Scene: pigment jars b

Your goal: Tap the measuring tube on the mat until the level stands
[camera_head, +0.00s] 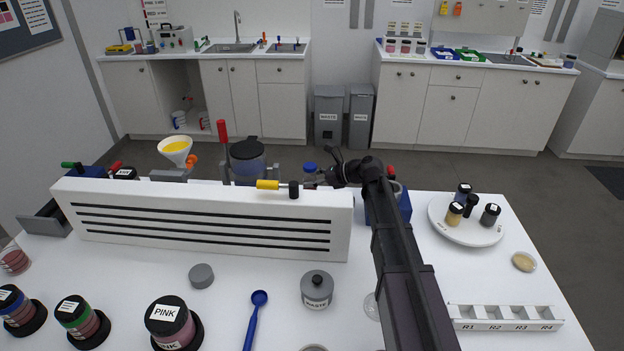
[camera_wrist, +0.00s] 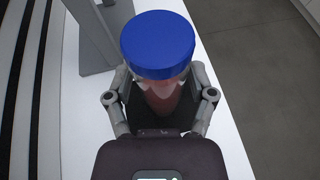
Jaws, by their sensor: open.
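A clear container with a wide blue lid and reddish contents (camera_wrist: 163,95) stands between the fingers of my gripper (camera_wrist: 162,97) in the wrist view. I cannot tell for sure whether it is the measuring tube, and its level is not readable. Its blue lid (camera_head: 310,167) shows behind the white slotted panel in the head view, just left of my gripper (camera_head: 335,174). My gripper is open, with one finger on each side of the container; contact is unclear. A dark surface shows below the container, but I cannot tell whether it is the mat.
The white slotted panel (camera_head: 200,222) stands left of my arm. A yellow-handled lever (camera_head: 268,185) lies close to the blue lid. A grey waste jar (camera_head: 317,288), a blue spoon (camera_head: 255,318) and a pink jar (camera_head: 170,322) stand in front. A white plate with jars (camera_head: 450,232) is at right.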

